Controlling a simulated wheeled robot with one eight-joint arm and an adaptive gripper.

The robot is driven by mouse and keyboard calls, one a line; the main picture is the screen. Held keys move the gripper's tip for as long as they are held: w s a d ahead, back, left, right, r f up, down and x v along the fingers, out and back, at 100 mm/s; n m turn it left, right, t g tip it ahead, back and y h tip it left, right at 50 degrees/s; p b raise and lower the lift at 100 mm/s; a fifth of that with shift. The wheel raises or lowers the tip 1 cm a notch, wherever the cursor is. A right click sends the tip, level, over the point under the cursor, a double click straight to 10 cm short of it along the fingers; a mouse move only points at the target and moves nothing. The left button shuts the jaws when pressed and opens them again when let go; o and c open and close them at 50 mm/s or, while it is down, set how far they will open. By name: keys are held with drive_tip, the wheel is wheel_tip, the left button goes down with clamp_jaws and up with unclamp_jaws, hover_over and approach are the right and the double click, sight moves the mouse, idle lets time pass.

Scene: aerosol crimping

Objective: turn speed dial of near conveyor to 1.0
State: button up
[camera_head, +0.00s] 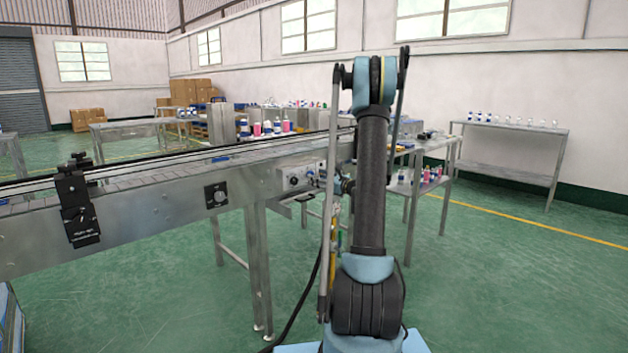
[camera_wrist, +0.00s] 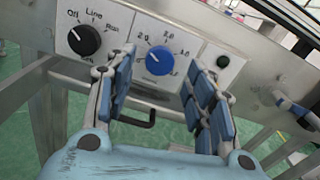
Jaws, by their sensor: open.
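The blue speed dial (camera_wrist: 159,61) sits on a white control panel (camera_wrist: 192,46) in the wrist view, with printed numbers around it. Its pointer setting is too small to read surely. The panel is on the side of the near conveyor (camera_head: 150,203), and it also shows small in the head view (camera_head: 297,177). My gripper (camera_wrist: 158,88) is open, its blue-padded fingers apart on either side below the dial. The dial appears between the fingertips, and I cannot tell whether either finger touches it. In the head view my arm hides most of the gripper.
A dark button (camera_wrist: 223,61) is to the right. A black handle (camera_wrist: 137,116) hangs below the panel. A shelf table (camera_head: 508,150) stands at the right, with open green floor before it.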

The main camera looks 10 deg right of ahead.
drive_tip(key=shift+x, duration=1.55)
drive_tip(key=c, duration=1.1)
